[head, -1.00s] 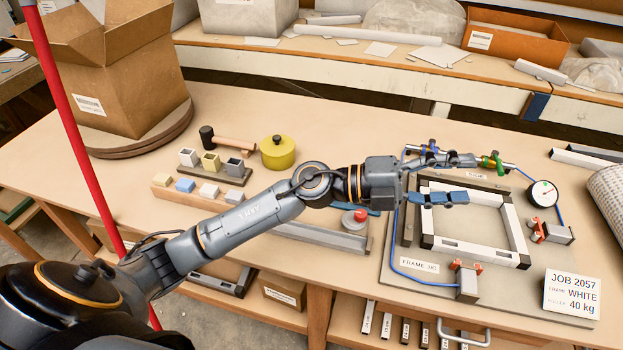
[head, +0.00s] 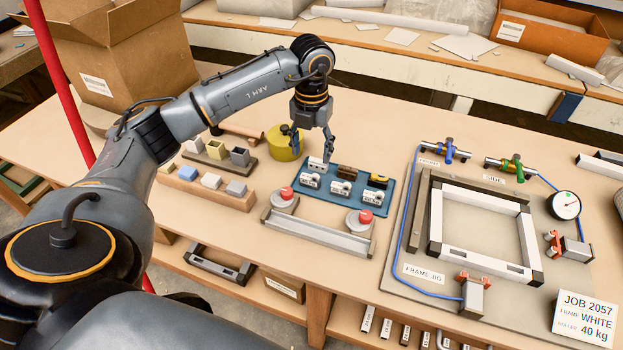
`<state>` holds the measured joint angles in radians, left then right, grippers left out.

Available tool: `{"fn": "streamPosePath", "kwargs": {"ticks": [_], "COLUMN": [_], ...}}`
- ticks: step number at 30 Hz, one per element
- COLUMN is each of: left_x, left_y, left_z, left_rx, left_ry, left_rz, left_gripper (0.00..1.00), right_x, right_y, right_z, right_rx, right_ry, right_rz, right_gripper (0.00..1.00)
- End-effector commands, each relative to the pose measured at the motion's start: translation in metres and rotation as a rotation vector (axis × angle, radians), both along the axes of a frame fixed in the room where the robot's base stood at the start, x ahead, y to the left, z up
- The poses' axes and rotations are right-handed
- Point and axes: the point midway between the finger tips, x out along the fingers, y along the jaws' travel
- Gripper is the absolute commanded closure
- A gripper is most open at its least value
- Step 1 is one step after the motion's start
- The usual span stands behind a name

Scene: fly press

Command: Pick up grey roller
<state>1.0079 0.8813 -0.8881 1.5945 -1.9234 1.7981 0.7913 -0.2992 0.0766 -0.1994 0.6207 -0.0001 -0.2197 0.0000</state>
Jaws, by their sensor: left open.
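A blue tray (head: 391,200) on the bench holds a back row of small rollers with white labelled pieces in front. The back-left one, pale grey (head: 316,164), appears to be the grey roller; it is partly hidden by my fingers. Beside it are a dark brown roller (head: 346,171) and a yellow-and-black one (head: 378,180). My left gripper (head: 312,155) points down, open, with its fingers just above or around the pale grey piece; whether they touch it I cannot tell. My right gripper is not in view.
A metal channel (head: 318,233) with two red-knobbed pieces lies in front of the tray. The frame jig (head: 400,285) is at right, with a job card (head: 584,318). Wooden block racks (head: 183,184) are at left.

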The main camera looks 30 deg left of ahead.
Motion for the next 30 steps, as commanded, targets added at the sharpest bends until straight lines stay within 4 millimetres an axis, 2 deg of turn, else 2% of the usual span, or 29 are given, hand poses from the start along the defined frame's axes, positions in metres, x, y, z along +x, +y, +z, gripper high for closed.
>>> {"fn": "streamPosePath", "kwargs": {"ticks": [4,13,21,30], "left_x": [-0.001,-0.002,-0.003,-0.003], "left_y": [-0.001,0.000,0.001,0.001], "left_z": [-0.027,-0.051,-0.089,-0.094], "left_rx": [-0.002,-0.003,-0.005,-0.004], "left_ry": [0.004,0.001,0.000,-0.003], "left_rz": [-0.002,-0.003,-0.003,-0.003], "left_gripper": [0.42,0.42,0.42,0.44], "right_x": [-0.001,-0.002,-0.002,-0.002], "right_y": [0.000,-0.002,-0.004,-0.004], "right_z": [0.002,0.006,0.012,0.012], "right_rx": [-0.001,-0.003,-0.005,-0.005], "right_ry": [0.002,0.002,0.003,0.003], "right_rz": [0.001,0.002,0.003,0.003], "right_gripper": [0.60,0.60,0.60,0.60]}}
